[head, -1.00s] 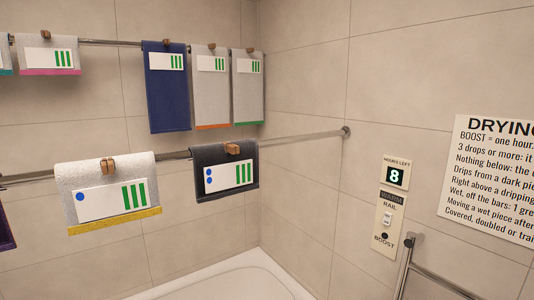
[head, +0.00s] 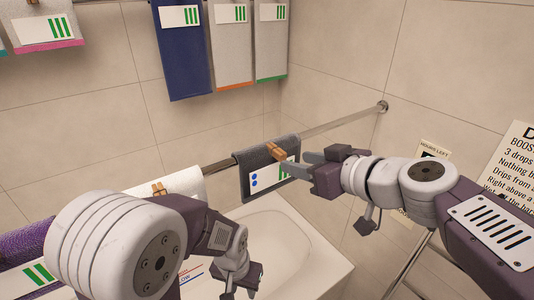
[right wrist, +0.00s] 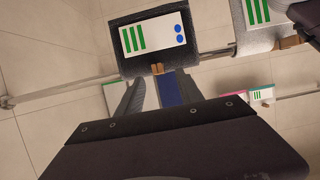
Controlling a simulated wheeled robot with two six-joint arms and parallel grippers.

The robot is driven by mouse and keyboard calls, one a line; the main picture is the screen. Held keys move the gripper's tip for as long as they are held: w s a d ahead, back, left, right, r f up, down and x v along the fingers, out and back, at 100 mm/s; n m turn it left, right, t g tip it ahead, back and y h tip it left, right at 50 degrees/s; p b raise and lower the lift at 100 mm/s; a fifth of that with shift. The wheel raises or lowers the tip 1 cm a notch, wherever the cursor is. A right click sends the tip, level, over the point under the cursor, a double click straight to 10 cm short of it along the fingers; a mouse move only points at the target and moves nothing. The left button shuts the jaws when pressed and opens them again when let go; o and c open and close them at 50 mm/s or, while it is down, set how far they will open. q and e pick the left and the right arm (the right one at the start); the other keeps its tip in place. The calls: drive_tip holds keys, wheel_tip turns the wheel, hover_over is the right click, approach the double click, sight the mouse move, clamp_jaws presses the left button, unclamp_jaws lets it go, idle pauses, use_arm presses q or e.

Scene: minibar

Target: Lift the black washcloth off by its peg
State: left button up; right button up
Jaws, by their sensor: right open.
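The black washcloth (head: 258,159) hangs over the lower bar with a white card on its front showing blue dots and green bars. Its wooden peg (head: 276,151) sits on top at the bar. My right gripper (head: 307,165) is open, its fingers pointing left at the peg and close to it. In the right wrist view the washcloth (right wrist: 187,56) and peg (right wrist: 157,69) show just beyond the two spread fingers (right wrist: 157,92); the peg is between their lines and not gripped. My left gripper (head: 240,278) hangs low over the tub, its fingers unclear.
A white towel (head: 185,182) with a peg hangs left of the washcloth, partly behind my left arm. A purple towel (head: 20,243) is farther left. Blue (head: 183,60) and grey towels hang above. The lower bar (head: 345,122) is bare to the right. A white tub (head: 300,235) lies below.

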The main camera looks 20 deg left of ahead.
sight(282, 159)
drive_tip(key=x, duration=0.2)
drive_tip(key=shift+w+a+f+p, duration=0.2)
drive_tip(key=shift+w+a+p, duration=0.05)
drive_tip(key=shift+p, duration=0.15)
drive_tip(key=shift+w+f, duration=0.1)
drive_tip(key=shift+f, duration=0.05)
drive_tip(key=p+x, duration=0.1)
drive_tip(key=x, duration=0.4)
drive_tip(key=shift+w+p, duration=0.15)
drive_tip(key=shift+p, duration=0.25)
drive_tip(key=shift+w+a+f, duration=0.1)
drive_tip(key=shift+c, duration=1)
clamp_jaws()
